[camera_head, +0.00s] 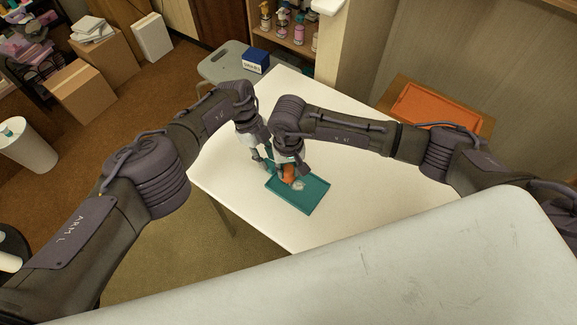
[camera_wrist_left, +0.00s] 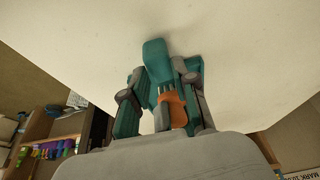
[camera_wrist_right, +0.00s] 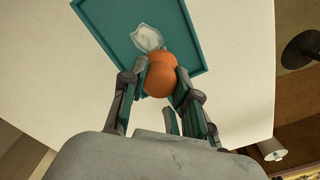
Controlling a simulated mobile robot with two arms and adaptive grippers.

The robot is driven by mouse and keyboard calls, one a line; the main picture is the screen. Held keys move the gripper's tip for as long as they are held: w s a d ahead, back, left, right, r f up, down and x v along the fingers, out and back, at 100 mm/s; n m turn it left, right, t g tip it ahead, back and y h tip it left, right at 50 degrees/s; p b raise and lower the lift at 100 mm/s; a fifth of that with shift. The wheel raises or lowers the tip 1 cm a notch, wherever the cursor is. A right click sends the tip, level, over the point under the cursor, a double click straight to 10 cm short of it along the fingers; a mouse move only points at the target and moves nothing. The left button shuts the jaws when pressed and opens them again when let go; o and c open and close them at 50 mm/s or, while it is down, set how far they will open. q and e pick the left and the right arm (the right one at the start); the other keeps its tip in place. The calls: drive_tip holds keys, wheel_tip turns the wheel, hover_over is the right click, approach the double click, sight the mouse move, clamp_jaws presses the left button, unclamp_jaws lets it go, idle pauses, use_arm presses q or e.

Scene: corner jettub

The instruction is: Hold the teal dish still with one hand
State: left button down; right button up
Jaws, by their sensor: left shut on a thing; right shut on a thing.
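The teal dish (camera_head: 312,199) is a shallow rectangular tray with a raised rim, lying on the pale table. It also shows in the right wrist view (camera_wrist_right: 97,32), with a whitish patch or piece on its floor. My left gripper (camera_head: 262,160) is at the dish's left corner. In the left wrist view its fingers (camera_wrist_left: 160,92) close around a teal part that looks like the dish; the exact contact is hidden. My right gripper (camera_wrist_right: 160,80) is shut on an orange rounded thing (camera_wrist_right: 160,76) just over the dish, beside the whitish patch.
The white table (camera_head: 245,195) is mostly bare around the dish. A grey stool or chair (camera_head: 222,62) with a blue box (camera_head: 256,60) stands beyond it. An orange tray (camera_head: 430,105) lies on a wooden stand at right. My two forearms are very close together over the dish.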

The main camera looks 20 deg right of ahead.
drive_tip(key=shift+f, duration=0.4)
drive_tip(key=shift+s+d+r, duration=0.1)
drive_tip(key=shift+s+d, duration=0.85)
drive_tip(key=shift+s, duration=0.3)
drive_tip(key=shift+s+d, duration=1)
drive_tip(key=shift+s, duration=0.25)
drive_tip(key=shift+a, duration=0.1)
drive_tip(key=shift+w+a, duration=0.95)
drive_tip(key=shift+w, duration=0.3)
drive_tip(key=shift+w+a, duration=0.9)
drive_tip(key=shift+w, duration=0.35)
drive_tip(key=shift+r, duration=2.9)
